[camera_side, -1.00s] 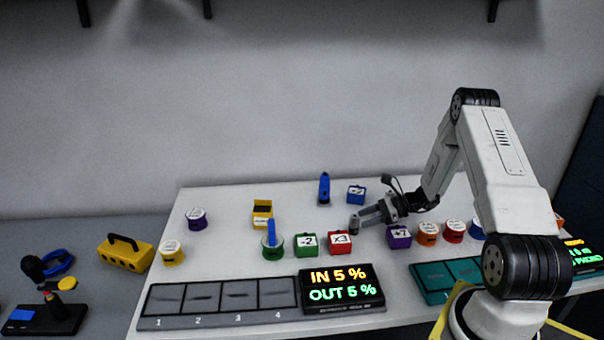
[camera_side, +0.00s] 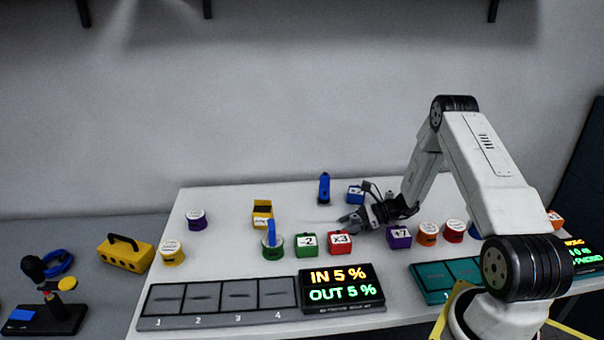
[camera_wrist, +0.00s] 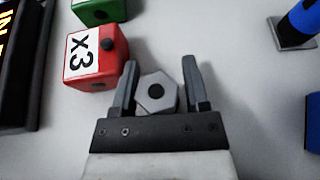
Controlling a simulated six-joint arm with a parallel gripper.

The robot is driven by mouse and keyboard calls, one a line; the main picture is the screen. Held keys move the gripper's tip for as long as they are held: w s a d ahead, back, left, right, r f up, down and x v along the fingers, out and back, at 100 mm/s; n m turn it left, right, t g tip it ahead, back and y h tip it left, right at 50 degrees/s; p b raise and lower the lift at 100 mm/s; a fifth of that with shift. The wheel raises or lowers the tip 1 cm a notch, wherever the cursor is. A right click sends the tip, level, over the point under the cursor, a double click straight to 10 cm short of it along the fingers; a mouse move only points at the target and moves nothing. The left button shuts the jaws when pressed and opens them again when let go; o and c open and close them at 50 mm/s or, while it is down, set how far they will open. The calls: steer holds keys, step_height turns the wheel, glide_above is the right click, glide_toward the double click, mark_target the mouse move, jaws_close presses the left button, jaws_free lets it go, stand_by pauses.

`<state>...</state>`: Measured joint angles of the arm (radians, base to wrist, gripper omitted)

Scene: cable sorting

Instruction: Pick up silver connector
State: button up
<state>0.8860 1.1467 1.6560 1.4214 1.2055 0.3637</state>
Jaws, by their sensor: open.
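The silver connector (camera_wrist: 156,91) is a grey hexagonal piece with a dark round centre, seen in the wrist view. It lies between the two fingers of my gripper (camera_wrist: 160,82), with a small gap visible at least on the left. My gripper is open. In the side view my gripper (camera_side: 347,221) is low over the white table, pointing left, behind the red x3 block. The connector is hard to make out there, hidden at the fingers.
The red x3 block (camera_wrist: 92,58) sits close to the left finger, with a green block (camera_wrist: 98,10) beyond it. A blue tool (camera_side: 324,188) stands at the back. A purple +7 block (camera_side: 398,237) is right of the gripper.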

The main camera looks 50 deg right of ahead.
jaws_close()
steer(key=shift+r, duration=0.2)
steer(key=shift+r, duration=0.85)
steer(key=s+a+r, duration=0.5)
steer(key=s+r, duration=0.6)
steer(key=s, duration=0.1)
steer(key=shift+s+a, duration=0.4)
stand_by(0.4)
